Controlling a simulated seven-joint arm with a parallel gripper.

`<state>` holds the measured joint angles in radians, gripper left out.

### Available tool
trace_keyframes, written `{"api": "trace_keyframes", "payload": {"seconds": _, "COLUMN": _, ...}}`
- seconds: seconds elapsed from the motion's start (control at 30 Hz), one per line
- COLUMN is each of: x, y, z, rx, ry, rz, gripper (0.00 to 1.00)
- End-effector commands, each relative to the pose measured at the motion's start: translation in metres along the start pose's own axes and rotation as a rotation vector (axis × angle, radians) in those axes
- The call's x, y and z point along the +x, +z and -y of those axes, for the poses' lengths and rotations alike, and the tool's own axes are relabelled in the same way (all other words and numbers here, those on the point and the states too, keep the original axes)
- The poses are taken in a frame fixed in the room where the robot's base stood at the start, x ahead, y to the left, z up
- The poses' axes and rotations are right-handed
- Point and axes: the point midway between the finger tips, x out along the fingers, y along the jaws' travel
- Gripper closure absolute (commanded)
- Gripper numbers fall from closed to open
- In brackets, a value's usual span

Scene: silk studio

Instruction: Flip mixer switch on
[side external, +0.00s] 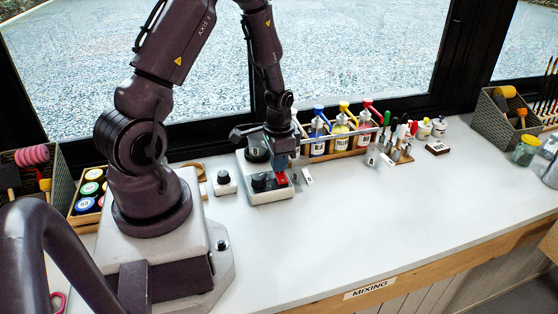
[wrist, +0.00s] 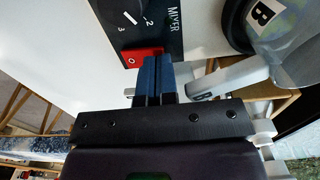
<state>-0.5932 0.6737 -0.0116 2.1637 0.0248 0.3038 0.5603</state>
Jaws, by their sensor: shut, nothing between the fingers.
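The mixer (side external: 270,195) is a pale box on the white table with a black top panel, a black dial and a red rocker switch (side external: 282,179). In the wrist view the panel (wrist: 178,45) reads MIXER, the dial (wrist: 128,14) sits near numbers 2 and 3, and the red switch (wrist: 140,56) shows an "O" mark. My gripper (side external: 280,166) is above the mixer, pointing down. Its blue fingertips (wrist: 152,62) are together and empty, right at the switch's edge and partly covering it. I cannot tell whether they touch it.
A vessel marked B (side external: 256,151) stands on the mixer's back part, close to my gripper. Small white label cards (side external: 307,175) and a rack of pump bottles (side external: 342,143) are to the right. A small black-knobbed box (side external: 224,183) is left. The table front right is clear.

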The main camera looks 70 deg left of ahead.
Motion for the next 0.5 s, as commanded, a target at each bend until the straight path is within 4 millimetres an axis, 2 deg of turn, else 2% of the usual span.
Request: {"api": "trace_keyframes", "payload": {"seconds": 0.5, "x": 0.0075, "y": 0.0001, "z": -0.0002, "rx": 0.0, "ry": 0.001, "rz": 0.001, "gripper": 1.0}}
